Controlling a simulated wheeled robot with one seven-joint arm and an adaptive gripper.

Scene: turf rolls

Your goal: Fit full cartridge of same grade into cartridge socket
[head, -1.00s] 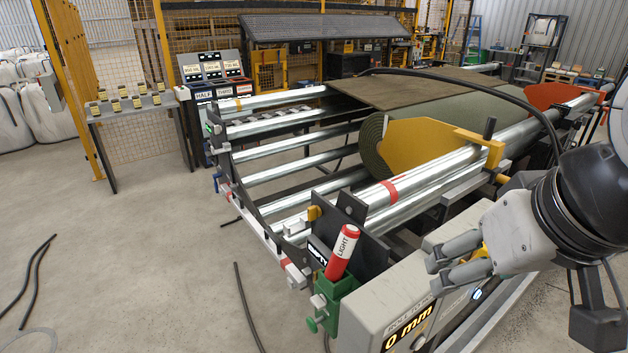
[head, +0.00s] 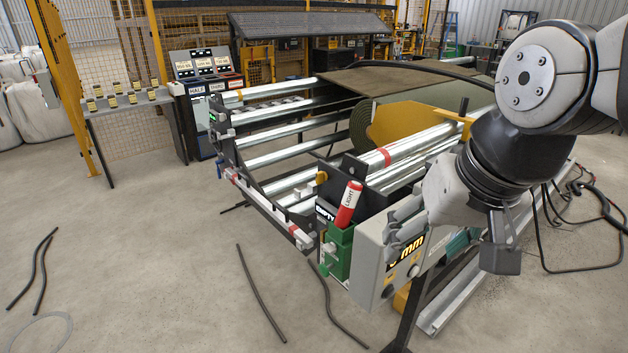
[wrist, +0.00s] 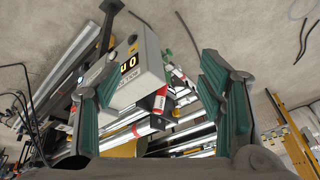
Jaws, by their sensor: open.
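A red cartridge (head: 348,205) with a white band reading LIGHT stands tilted in the green cartridge socket (head: 338,250) at the machine's front corner. A sign reading EMPTY (head: 325,213) shows just behind it. In the wrist view the red cartridge (wrist: 161,101) appears between my fingers but farther off, beside the grey display box. My gripper (head: 398,214) is open and empty, over the grey display box, to the right of the cartridge and apart from it. No other cartridge can be made out for certain.
The grey display box (head: 378,265) reads mm. Chrome rollers (head: 285,152) and a turf roll lie behind. A side shelf (head: 125,104) holds several small yellow-and-black items; beside it stands a rack labelled HALF and THIRD (head: 207,92). Hoses lie on the otherwise open floor at left.

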